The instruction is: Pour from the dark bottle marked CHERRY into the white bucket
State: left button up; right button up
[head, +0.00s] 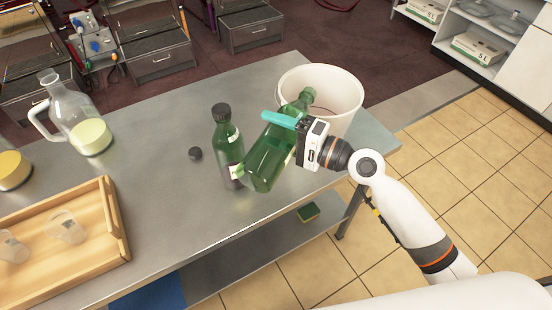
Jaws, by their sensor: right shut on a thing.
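My right gripper (284,122) is shut around the middle of a green glass bottle (265,160). The bottle is tilted, with its base toward the lower left and its neck toward the upper right. Its uncapped-looking neck reaches the rim of the white bucket (344,92) at the table's far right. I cannot see any stream of liquid. A second dark green bottle (226,140) with a black cap stands upright just left of the held one. The lettering on both labels is too small to read. My left gripper is out of view.
A loose black cap (195,154) lies on the metal table (165,205). A glass jug (78,120) with pale liquid stands at the left. A wooden tray (113,215) holds clear beakers (66,228) at lower left. The table's middle is mostly clear.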

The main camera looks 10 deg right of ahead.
jog(key=f+n+b, duration=0.1)
jog(key=n+b, duration=0.3)
jog(key=s+f+n+b, duration=0.1)
jog(key=f+n+b, duration=0.1)
jog(key=n+b, duration=0.1)
jog(key=a+f+n+b, duration=0.1)
jog(key=f+n+b, duration=0.1)
jog(key=n+b, duration=0.2)
jog(key=shift+s+f+n+b, duration=0.15)
jog(key=shift+n+b, duration=0.2)
jog(key=shift+n, duration=0.45)
jog(key=s+a+r+n+p, duration=0.1)
jog(key=n, duration=0.1)
jog(key=s+a+r+n+p, duration=0.1)
jog(key=s+n+p, duration=0.1)
jog(key=shift+s+a+r, duration=0.1)
jog(key=shift+s+a, duration=0.2)
jog(key=shift+a, duration=0.1)
jog(key=shift+s+a+n, duration=0.2)
jog(key=shift+n, duration=0.1)
